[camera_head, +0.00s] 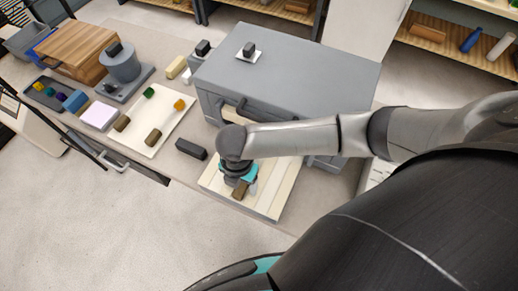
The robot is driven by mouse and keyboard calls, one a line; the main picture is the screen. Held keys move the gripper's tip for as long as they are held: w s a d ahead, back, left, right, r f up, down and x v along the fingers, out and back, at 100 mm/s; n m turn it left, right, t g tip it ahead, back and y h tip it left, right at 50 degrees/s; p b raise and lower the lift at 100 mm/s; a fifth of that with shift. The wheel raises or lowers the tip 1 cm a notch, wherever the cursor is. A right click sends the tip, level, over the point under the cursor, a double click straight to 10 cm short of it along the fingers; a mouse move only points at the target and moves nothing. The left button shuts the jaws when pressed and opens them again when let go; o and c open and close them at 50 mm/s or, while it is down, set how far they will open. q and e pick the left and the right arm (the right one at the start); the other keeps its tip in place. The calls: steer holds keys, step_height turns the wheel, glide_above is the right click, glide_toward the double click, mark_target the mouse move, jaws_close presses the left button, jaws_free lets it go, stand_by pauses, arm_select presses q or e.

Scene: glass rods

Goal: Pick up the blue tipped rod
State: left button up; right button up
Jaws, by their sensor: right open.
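My right arm reaches in from the right, and its right gripper (242,184) points down over a cream board (270,184) in front of the grey cabinet. It is open. A small brown block (239,193) and a pale upright piece show right at the fingers; whether either touches them I cannot tell. I cannot make out a blue tipped rod for sure; the gripper and wrist hide part of the board. My left gripper is not in view.
A grey cabinet (300,68) stands behind the board. A black block (191,149) lies left of the board. Further left are a white tray (160,112) with small pieces, a dark tray (48,88) and a wooden box (78,48). The table's front edge is near.

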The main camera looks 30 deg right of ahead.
steer(key=shift+c, duration=0.2)
jaws_close()
steer(key=shift+r, duration=0.2)
stand_by(0.5)
